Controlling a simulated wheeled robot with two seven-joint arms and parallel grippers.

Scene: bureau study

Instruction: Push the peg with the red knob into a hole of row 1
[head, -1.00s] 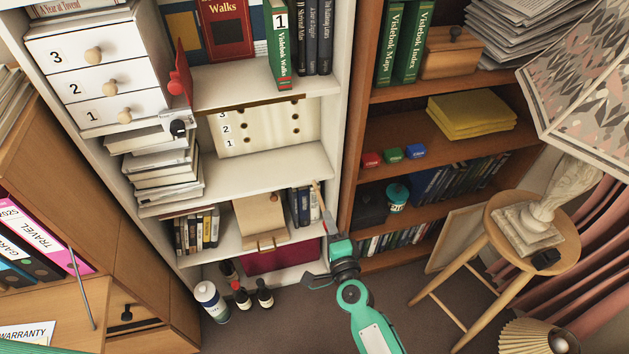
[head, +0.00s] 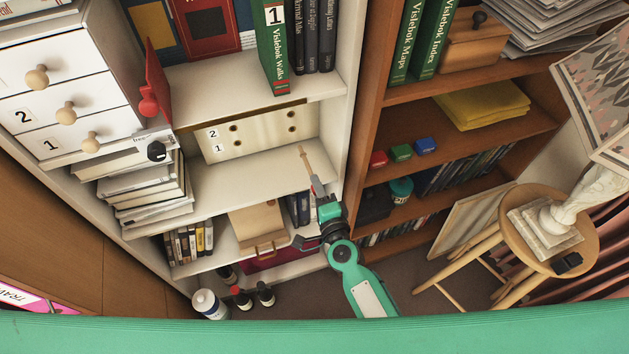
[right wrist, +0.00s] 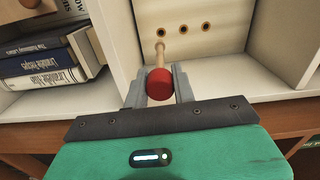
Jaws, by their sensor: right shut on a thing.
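The board with holes (head: 262,133) stands on the middle white shelf, with labels 1 and 2 showing and row 1 lowest. My right gripper (head: 316,187) is in front of that shelf, shut on the peg with the red knob. The peg's pale shaft (head: 305,160) points at the board, in front of its right part. In the right wrist view the red knob (right wrist: 160,84) sits between the fingers. The shaft's tip is just below the leftmost of several visible holes (right wrist: 183,29); I cannot tell whether it touches. My left gripper is out of view.
Stacked books (head: 150,190) and white drawers (head: 60,90) stand left of the board. A red object (head: 152,95) juts out beside the drawers. The white upright (head: 345,110) is close on the gripper's right. A wooden box (head: 258,222) sits on the shelf below.

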